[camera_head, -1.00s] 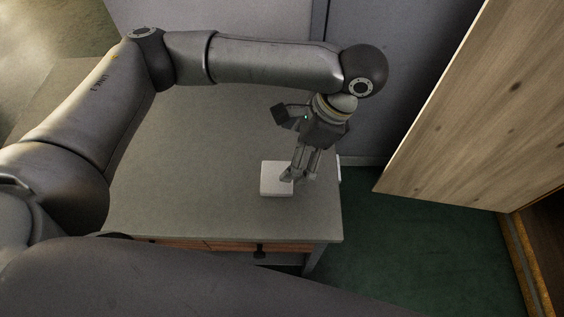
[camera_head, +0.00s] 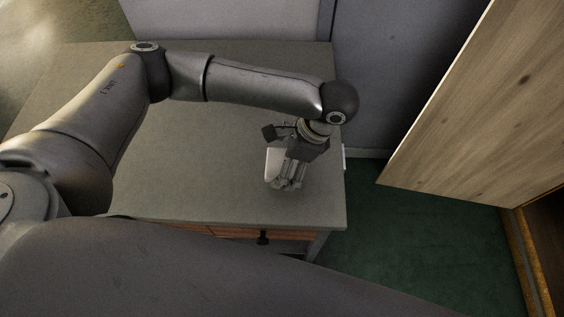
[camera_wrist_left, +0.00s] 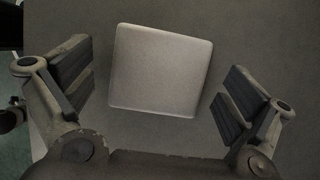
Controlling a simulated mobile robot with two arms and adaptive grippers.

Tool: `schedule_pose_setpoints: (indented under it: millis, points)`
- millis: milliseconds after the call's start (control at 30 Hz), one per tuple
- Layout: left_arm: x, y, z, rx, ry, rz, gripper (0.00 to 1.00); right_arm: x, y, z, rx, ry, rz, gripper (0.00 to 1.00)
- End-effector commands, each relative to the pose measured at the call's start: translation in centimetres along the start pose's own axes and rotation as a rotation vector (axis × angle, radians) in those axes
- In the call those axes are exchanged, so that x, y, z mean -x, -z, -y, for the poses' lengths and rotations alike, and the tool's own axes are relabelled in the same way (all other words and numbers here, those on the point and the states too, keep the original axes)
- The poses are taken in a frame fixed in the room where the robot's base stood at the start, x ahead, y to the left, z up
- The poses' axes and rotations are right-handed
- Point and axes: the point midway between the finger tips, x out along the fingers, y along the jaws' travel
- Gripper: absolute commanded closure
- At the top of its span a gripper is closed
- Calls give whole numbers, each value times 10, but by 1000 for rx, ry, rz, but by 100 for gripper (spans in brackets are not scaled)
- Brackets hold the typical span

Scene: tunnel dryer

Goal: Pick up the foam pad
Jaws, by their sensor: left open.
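The foam pad (camera_head: 273,164) is a pale, flat, square block with rounded corners, lying on the grey tabletop near its right end. In the head view my left gripper (camera_head: 287,186) is low over it and hides part of it. In the left wrist view the whole pad (camera_wrist_left: 160,70) shows between the two open fingers of my left gripper (camera_wrist_left: 160,92), slightly turned. A gap of bare tabletop shows on each side, so neither finger appears to touch it. My right gripper is not in view.
The grey table (camera_head: 200,190) is otherwise bare, with a wooden drawer front and a dark knob (camera_head: 263,237) below its front edge. A wooden panel (camera_head: 470,110) stands to the right over green floor. A grey wall panel (camera_head: 230,20) is behind the table.

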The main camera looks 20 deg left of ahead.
Motion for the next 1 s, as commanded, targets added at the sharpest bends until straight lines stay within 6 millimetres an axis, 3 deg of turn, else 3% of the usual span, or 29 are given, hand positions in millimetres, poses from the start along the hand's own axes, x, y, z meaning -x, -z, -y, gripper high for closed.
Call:
schedule_pose_setpoints:
  millis: [67, 333, 767, 1000]
  points:
    - [0, 0, 0, 0, 0, 0, 1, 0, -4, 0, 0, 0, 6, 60]
    - [0, 0, 0, 0, 0, 0, 36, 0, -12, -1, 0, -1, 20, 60]
    - [4, -1, 0, 0, 0, -1, 37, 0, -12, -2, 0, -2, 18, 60]
    - [28, -10, 0, 0, 0, -3, 37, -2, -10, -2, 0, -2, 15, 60]
